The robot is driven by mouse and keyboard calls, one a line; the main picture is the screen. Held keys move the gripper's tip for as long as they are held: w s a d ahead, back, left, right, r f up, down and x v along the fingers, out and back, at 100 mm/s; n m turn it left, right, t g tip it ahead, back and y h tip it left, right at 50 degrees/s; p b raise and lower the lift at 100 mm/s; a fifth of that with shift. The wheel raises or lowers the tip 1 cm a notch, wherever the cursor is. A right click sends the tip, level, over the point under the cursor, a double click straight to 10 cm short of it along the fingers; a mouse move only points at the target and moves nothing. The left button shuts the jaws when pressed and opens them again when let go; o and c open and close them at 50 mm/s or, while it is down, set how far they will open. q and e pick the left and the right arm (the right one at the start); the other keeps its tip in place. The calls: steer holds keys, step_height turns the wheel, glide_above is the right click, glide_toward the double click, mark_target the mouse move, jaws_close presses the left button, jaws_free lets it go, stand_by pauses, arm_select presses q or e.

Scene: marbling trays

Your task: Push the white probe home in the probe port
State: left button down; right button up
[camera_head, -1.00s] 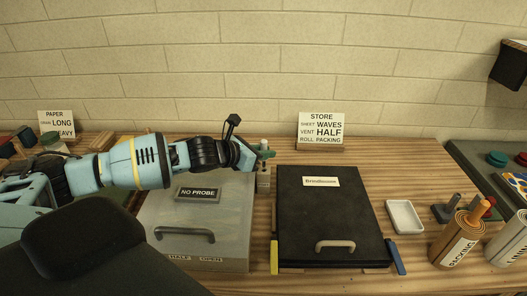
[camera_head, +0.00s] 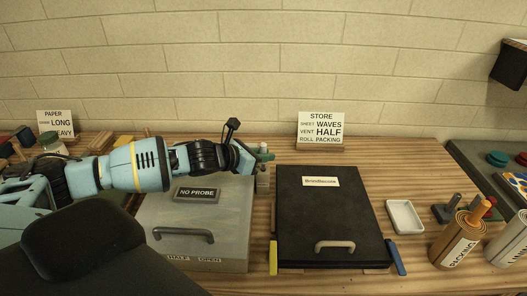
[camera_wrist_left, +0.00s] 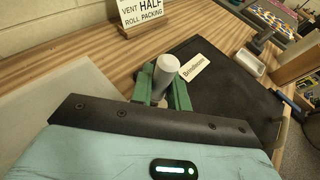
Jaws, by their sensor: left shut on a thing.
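My left gripper (camera_head: 264,156) reaches in from the left over the gap between the grey tray lid and the black tray lid, near their back edges. In the left wrist view its green fingers (camera_wrist_left: 166,88) are shut on the white probe (camera_wrist_left: 166,63), a pale upright cylinder standing up between them. The probe's lower end and the probe port are hidden by the gripper, so I cannot tell how deep it sits. A grey block (camera_head: 263,182) shows below the fingers. The grey lid (camera_head: 160,213) carries a "NO PROBE" plate (camera_head: 197,194). My right gripper is not in view.
The black lid (camera_head: 325,215) lies right of the gripper, with a name label and handle. A "STORE" sign (camera_head: 321,127) stands behind. A white dish (camera_head: 404,216) and a packing roll (camera_head: 455,245) are further right. Bare wood is free behind the black lid.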

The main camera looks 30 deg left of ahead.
arm_select(q)
steer(key=shift+f, duration=0.75)
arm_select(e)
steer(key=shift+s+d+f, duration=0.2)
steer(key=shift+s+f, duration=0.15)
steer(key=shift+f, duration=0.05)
arm_select(q)
steer(key=shift+f+b, duration=0.45)
steer(key=shift+f, duration=0.25)
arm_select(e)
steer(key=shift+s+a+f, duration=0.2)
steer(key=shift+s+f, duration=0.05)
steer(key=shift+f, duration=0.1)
arm_select(q)
steer(key=c, duration=1.4)
jaws_free()
steer(key=shift+o, duration=0.7)
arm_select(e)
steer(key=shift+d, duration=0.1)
arm_select(q)
steer(key=v, duration=0.6)
steer(key=shift+s+a, duration=0.15)
steer(key=shift+s, duration=0.05)
steer(key=shift+s+a+r, duration=0.15)
steer(key=shift+s+r, duration=0.2)
steer(key=shift+s, duration=0.3)
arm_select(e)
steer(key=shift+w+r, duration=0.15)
